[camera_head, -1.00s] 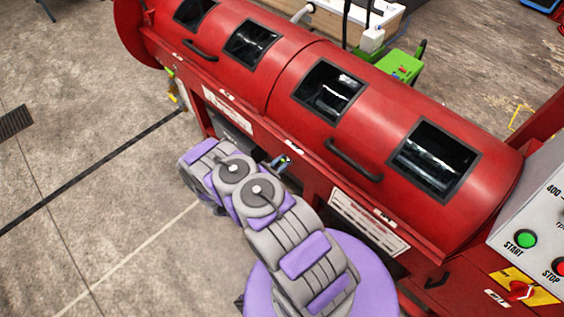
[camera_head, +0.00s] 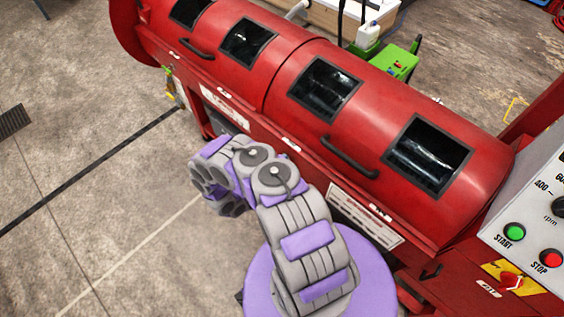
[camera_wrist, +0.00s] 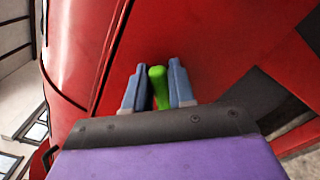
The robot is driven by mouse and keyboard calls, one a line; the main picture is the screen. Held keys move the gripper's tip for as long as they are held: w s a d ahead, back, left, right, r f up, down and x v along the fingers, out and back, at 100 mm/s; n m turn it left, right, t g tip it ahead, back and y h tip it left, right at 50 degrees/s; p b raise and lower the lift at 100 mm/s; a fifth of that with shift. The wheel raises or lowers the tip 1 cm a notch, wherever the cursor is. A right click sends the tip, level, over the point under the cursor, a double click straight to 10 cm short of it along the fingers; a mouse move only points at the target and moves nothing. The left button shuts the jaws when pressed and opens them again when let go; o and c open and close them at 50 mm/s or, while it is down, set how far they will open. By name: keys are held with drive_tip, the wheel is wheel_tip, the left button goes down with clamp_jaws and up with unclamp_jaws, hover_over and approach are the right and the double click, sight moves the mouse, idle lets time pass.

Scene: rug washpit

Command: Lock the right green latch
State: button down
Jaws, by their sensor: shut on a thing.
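The green latch (camera_wrist: 160,92) shows in the wrist view as a rounded green handle against the red machine body. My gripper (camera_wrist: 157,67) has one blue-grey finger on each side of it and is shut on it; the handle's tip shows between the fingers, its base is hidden. In the head view my arm (camera_head: 275,180) reaches to the front of the red drum machine (camera_head: 290,50); my gripper and this latch are hidden behind the arm there.
A small green-yellow fitting (camera_head: 170,84) is on the machine's left front. Black lid handles (camera_head: 348,158) stick out from the drum. The control panel (camera_head: 530,220) with start and stop buttons stands at right. The concrete floor (camera_head: 90,150) at left is clear.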

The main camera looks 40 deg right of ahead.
drive_tip(key=m, duration=0.2)
drive_tip(key=f+m+b, duration=0.1)
drive_tip(key=m, duration=0.1)
drive_tip(key=shift+s+m, duration=0.2)
drive_tip(key=shift+m, duration=0.1)
drive_tip(key=shift+s+f+m+b, duration=0.1)
drive_tip(key=shift+f+m+b, duration=0.1)
drive_tip(key=shift+m+b, duration=0.4)
drive_tip(key=shift+f+m+b, duration=0.15)
drive_tip(key=shift+f+m, duration=0.05)
drive_tip(key=shift+m, duration=0.7)
drive_tip(key=c, duration=1)
unclamp_jaws()
drive_tip(key=shift+d, duration=0.1)
drive_tip(key=shift+c, duration=0.2)
drive_tip(key=s+a+p, duration=0.1)
drive_tip(key=a+p, duration=0.1)
drive_tip(key=a, duration=1.5)
drive_tip(key=shift+s+a, duration=0.15)
drive_tip(key=shift+a, duration=0.1)
